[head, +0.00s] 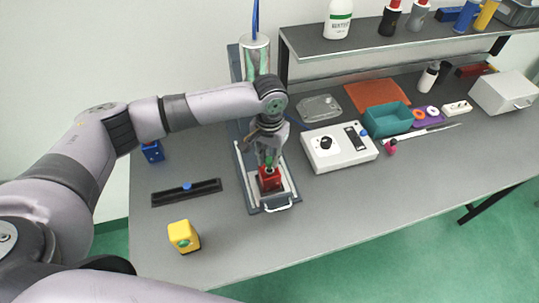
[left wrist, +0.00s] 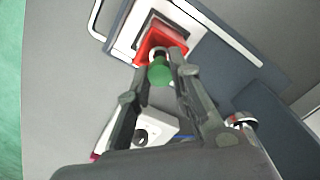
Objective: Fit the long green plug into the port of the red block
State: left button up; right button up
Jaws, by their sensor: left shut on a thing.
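The red block (head: 270,181) sits on a light plate in a grey fixture with a handle at its front; it also shows in the left wrist view (left wrist: 158,36). My left gripper (head: 268,158) points down just above the block. In the left wrist view its fingers (left wrist: 160,62) are shut on the green plug (left wrist: 160,73). The plug's round green end faces the wrist camera, and its far end lies over the block's top. I cannot tell how deep the plug is in the port, which is hidden. My right gripper is not in view.
A black rail with a blue knob (head: 186,191) lies left of the fixture. A white control box (head: 339,147) stands close to the right. A teal tray (head: 387,120) lies beyond it. The front right of the table is clear.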

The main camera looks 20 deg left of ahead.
aim_at(269, 160)
pick_arm(q)
jog(key=shift+f, duration=1.25)
dwell(0.3)
jog(key=o, duration=0.8)
jog(key=shift+r, duration=0.1)
notch_tip(269, 160, up, 12)
jog(key=shift+f, duration=0.1)
dwell(0.6)
